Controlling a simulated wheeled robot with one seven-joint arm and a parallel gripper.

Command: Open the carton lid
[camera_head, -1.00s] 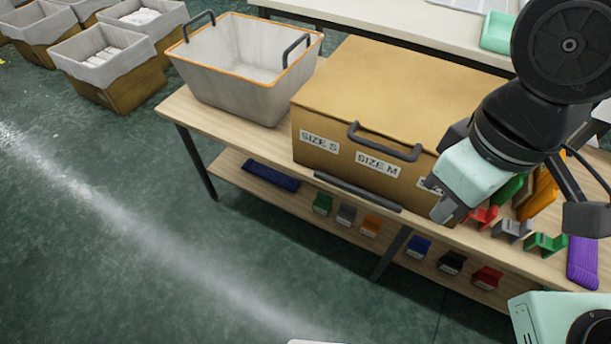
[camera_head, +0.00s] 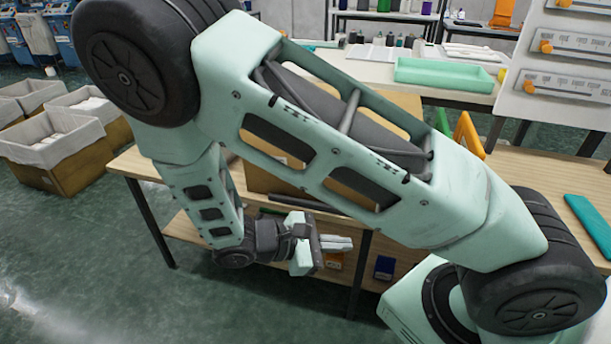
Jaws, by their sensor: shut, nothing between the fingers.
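The tan carton (camera_head: 262,181) stands on the wooden table, mostly hidden behind my arm. A strip of its front shows under the arm, and a tan patch shows above the arm. The lid's handle is hidden, and I cannot make out the lid's edge now. My gripper (camera_head: 340,243) is in front of the table, low by its front edge and below the carton's visible front. Its fingers point right and are shut with nothing between them. I cannot tell how far it is from the carton.
The wooden table (camera_head: 540,170) has a teal item (camera_head: 588,222) at its right end. A lower shelf holds small coloured holders, including a blue one (camera_head: 384,267). A mint tray (camera_head: 445,75) lies on the white table behind. Lined bins (camera_head: 60,150) stand at left. Floor in front is clear.

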